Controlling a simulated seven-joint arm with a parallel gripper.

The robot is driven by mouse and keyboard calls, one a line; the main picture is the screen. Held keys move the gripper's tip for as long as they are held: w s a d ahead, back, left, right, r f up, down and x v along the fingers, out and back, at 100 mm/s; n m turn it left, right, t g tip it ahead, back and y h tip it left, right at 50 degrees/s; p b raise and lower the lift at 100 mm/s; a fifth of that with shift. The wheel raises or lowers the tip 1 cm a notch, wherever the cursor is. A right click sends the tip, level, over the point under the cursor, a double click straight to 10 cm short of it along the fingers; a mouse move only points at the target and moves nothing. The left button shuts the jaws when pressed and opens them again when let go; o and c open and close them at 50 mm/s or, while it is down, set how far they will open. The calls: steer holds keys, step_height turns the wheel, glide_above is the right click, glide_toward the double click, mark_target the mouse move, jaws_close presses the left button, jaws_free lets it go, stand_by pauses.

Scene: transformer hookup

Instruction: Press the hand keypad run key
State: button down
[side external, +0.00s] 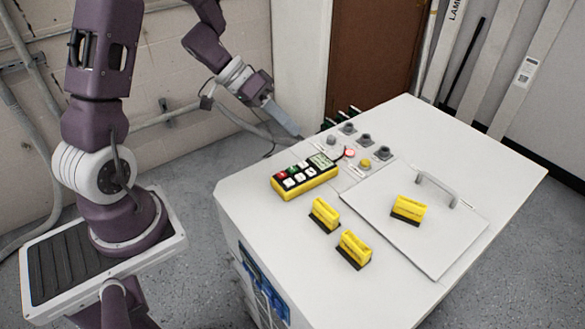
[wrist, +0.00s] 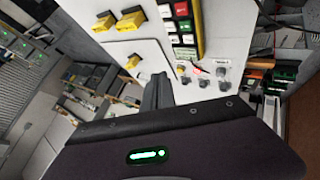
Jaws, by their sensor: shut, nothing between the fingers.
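The hand keypad (side external: 305,180) lies on the white cabinet top, a yellow-edged box with a small display and white, red and green keys. In the wrist view the keypad (wrist: 198,42) is at the upper middle, partly cut off by the top edge. A green key (wrist: 184,25) shows there beside a red one; the key labels are too small to read. My gripper (side external: 298,135) is shut and empty, beyond the keypad near the cabinet's far left edge, apart from the keypad. Its closed fingers also show in the wrist view (wrist: 158,80).
Several grey knobs or sockets (side external: 366,140), a lit red lamp (side external: 350,153) and a yellow button (side external: 365,163) stand behind the keypad. Yellow blocks (side external: 324,214) sit in front, one on a flat panel (side external: 440,240) with a grey handle (side external: 437,188).

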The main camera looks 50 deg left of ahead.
glide_toward(305, 174)
steer(key=shift+w+d+f, duration=0.75)
steer(key=shift+w+d, duration=0.3)
steer(key=shift+d, duration=0.05)
stand_by(1.3)
steer(key=shift+f, duration=0.4)
steer(key=shift+f, duration=0.35)
stand_by(0.4)
stand_by(0.3)
steer(key=shift+r, duration=0.8)
steer(key=shift+r, duration=2.5)
